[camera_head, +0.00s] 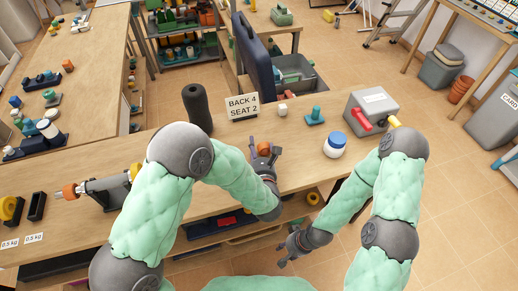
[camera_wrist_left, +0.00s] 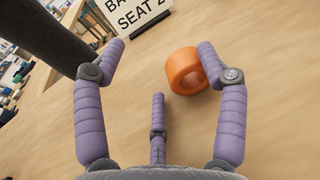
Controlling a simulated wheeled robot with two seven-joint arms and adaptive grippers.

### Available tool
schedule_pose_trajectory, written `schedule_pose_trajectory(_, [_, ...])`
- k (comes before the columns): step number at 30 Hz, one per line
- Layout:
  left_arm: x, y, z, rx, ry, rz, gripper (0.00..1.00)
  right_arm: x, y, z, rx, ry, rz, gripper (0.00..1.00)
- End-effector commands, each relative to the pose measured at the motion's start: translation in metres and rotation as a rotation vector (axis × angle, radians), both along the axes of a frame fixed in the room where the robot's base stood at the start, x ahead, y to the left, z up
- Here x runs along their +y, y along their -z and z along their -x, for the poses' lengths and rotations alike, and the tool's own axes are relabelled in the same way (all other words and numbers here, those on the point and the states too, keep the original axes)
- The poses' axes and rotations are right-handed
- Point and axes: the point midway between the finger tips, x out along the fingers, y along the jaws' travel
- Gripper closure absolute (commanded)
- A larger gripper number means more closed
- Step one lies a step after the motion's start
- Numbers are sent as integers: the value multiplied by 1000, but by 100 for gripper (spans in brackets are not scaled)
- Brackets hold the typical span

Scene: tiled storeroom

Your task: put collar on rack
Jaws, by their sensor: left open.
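An orange collar (camera_head: 263,148) lies on the wooden bench near its middle. It also shows in the left wrist view (camera_wrist_left: 188,72) as a thick ring, with its hole visible. My left gripper (camera_head: 263,158) is open and empty just above the bench at the collar. In the left wrist view its purple fingers are spread, and the collar is beyond the fingertips, closer to the right finger. My right gripper (camera_head: 287,250) hangs low before the bench, fingers apart and empty.
A black post (camera_head: 197,108) and a "BACK 4 SEAT 2" sign (camera_head: 243,105) stand behind the collar. To the right are a teal peg piece (camera_head: 315,116), a white jar with a blue lid (camera_head: 335,145) and a grey box with a red handle (camera_head: 373,106).

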Motion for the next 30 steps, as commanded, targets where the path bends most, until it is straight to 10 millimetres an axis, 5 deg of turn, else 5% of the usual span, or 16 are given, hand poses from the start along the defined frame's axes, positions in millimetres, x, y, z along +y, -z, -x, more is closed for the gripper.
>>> schedule_pose_trajectory(4, [0, -14, 0, 0, 0, 0, 28, 0, -15, 0, 0, 0, 0, 60])
schedule_pose_trajectory(18, [-12, -28, 94, -1, 5, -2, 28, 0, -37, 0, 0, 0, 0, 60])
schedule_pose_trajectory(30, [-14, -30, 118, -1, -1, 0, 28, 0, -41, 0, 0, 0, 0, 60])
